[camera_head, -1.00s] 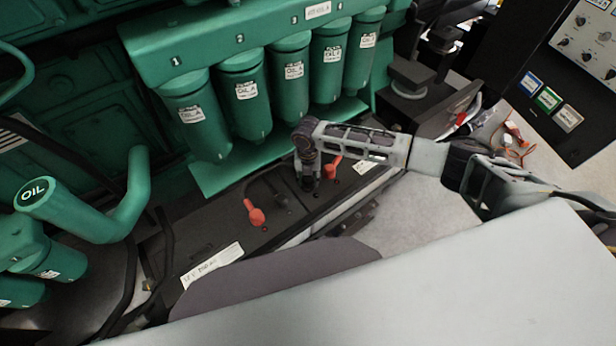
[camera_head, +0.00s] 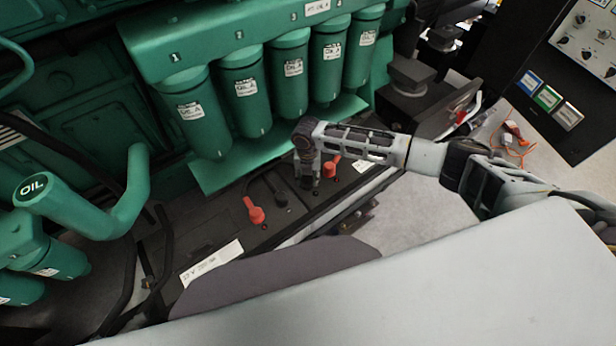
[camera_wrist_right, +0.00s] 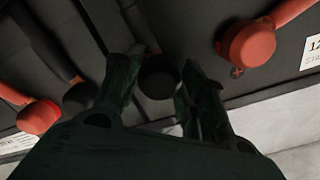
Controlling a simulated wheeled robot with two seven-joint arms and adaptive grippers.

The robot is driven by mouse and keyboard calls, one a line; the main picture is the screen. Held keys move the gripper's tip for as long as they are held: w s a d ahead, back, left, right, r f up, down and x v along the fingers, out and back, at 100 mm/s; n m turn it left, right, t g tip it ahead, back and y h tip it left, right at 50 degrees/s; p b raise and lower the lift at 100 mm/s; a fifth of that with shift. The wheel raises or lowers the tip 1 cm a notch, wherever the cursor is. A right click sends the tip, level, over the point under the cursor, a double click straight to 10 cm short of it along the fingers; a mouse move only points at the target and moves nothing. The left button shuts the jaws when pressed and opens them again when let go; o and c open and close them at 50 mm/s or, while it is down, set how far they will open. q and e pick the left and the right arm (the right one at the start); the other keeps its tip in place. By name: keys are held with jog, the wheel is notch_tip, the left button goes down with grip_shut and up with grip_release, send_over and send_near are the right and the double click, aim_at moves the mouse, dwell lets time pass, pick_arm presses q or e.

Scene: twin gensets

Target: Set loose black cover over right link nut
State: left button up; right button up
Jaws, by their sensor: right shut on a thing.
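My right gripper (camera_head: 307,184) points down over the dark battery top and is shut on a round black cover. In the right wrist view that loose black cover (camera_wrist_right: 158,78) shows between the two fingers (camera_wrist_right: 157,98). Its underside and the right link nut are hidden, so I cannot tell whether the cover touches anything below. Another black cover (camera_head: 281,199) lies to the left, beside a red cover (camera_head: 253,211); it also shows in the right wrist view (camera_wrist_right: 78,98). My left gripper is not in view.
A second red cover (camera_head: 331,168) is close to the right of my gripper. Green oil filters (camera_head: 245,92) hang behind it. A white label (camera_head: 212,263) lies on the front battery. Pale floor (camera_head: 425,220) is open to the right.

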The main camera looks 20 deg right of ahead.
jog(key=shift+s+d+f, duration=0.1)
jog(key=shift+s+f, duration=0.25)
jog(key=shift+f, duration=0.1)
jog(key=o, duration=0.9)
jog(key=shift+w+f, duration=0.15)
jog(key=shift+o, duration=0.3)
jog(key=shift+w, duration=0.15)
jog(key=shift+o, duration=0.3)
jog(key=o, duration=0.3)
jog(key=shift+r, duration=0.25)
jog(key=shift+r, duration=0.2)
